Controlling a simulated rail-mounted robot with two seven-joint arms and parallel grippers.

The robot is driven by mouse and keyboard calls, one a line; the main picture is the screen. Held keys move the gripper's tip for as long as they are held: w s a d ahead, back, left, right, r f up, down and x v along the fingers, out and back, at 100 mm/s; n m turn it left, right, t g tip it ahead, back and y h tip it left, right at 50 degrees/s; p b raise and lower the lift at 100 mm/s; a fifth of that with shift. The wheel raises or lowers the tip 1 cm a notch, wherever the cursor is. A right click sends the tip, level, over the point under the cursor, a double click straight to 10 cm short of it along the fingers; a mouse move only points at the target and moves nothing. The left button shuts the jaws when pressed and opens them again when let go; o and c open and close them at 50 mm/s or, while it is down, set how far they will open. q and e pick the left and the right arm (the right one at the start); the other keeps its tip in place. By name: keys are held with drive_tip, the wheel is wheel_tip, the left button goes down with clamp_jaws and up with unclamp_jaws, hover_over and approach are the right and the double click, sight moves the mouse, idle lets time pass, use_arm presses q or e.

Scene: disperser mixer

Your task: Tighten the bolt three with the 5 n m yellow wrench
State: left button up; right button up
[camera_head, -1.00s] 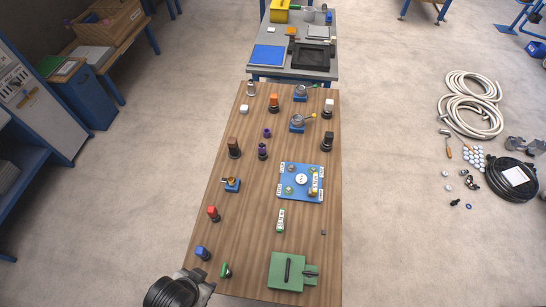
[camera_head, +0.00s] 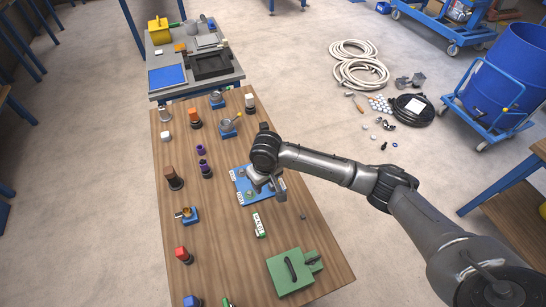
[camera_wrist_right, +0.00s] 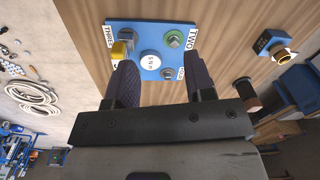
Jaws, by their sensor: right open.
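The blue plate (camera_head: 242,185) lies on the wooden table, partly hidden by my right arm in the head view. In the right wrist view the plate (camera_wrist_right: 147,37) bears a THREE label (camera_wrist_right: 109,36), a TWO label (camera_wrist_right: 193,38) and a white central disc (camera_wrist_right: 149,60). A yellow upright piece (camera_wrist_right: 121,49), perhaps the yellow wrench, stands below the THREE label. A greenish bolt (camera_wrist_right: 173,40) sits near TWO. My right gripper (camera_wrist_right: 158,66) is open and empty over the plate; its left finger overlaps the view just below the yellow piece. Contact cannot be told. My left gripper is not in view.
A green box (camera_head: 290,270) and a white-and-green labelled piece (camera_head: 259,225) lie nearer on the table. Several coloured parts stand along its left side, including an orange-topped one (camera_head: 194,117). A grey table (camera_head: 165,97) stands behind.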

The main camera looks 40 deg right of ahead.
drive_tip(key=w+d+r+m+b, duration=0.1)
drive_tip(key=w+d+r+m, duration=0.25)
drive_tip(key=d, duration=0.35)
drive_tip(key=shift+n, duration=0.25)
drive_tip(key=f, duration=0.3)
drive_tip(key=f+b, duration=0.1)
drive_tip(key=f, duration=0.3)
drive_tip(key=f+b, duration=0.1)
drive_tip(key=f, duration=0.3)
drive_tip(key=shift+w, duration=0.3)
drive_tip(key=shift+f+b, duration=0.3)
drive_tip(key=shift+f, duration=0.45)
